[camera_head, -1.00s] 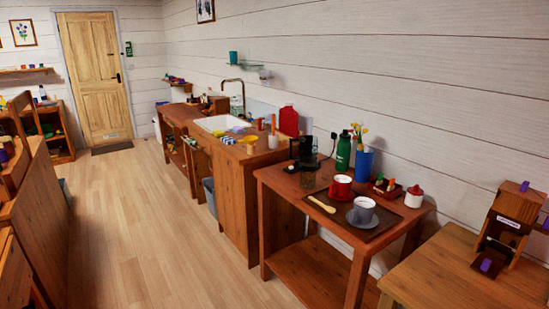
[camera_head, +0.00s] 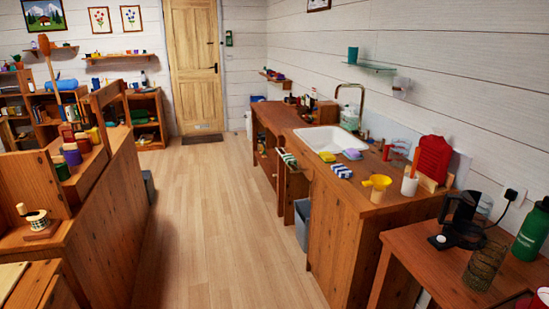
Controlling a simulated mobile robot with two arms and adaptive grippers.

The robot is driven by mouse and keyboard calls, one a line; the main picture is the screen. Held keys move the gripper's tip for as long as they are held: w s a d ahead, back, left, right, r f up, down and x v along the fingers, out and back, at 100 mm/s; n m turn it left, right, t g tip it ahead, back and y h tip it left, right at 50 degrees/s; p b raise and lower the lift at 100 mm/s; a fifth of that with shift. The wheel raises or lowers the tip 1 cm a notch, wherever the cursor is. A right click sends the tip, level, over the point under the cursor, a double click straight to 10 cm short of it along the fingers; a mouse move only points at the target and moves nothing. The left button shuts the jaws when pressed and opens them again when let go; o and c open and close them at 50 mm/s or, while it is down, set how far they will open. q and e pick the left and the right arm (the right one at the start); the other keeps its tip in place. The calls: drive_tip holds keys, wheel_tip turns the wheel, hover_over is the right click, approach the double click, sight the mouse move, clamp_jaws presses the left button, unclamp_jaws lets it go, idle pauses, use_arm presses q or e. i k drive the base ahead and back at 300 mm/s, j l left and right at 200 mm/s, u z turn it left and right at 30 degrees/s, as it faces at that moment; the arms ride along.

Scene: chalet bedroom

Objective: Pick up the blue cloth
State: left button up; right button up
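A small blue-and-white striped cloth (camera_head: 341,171) lies at the front edge of the wooden sink counter (camera_head: 345,222), between the sink and a yellow funnel. I cannot tell which of these is the blue cloth. Neither gripper is in view.
A white sink (camera_head: 326,140) is set in the counter. The yellow funnel (camera_head: 377,185) stands near the counter's front. A grey bin (camera_head: 302,222) is below. A side table (camera_head: 420,258) stands at right and wooden shelving (camera_head: 85,225) at left. The floor (camera_head: 215,225) between is clear.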

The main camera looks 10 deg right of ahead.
sight(340, 169)
drive_tip(key=i+j+z, duration=0.1)
drive_tip(key=i+z, duration=0.25)
drive_tip(key=i, duration=0.15)
drive_tip(key=i+j+z, duration=0.25)
drive_tip(key=i+z, duration=0.15)
drive_tip(key=i+j+z, duration=0.35)
drive_tip(key=i, duration=0.2)
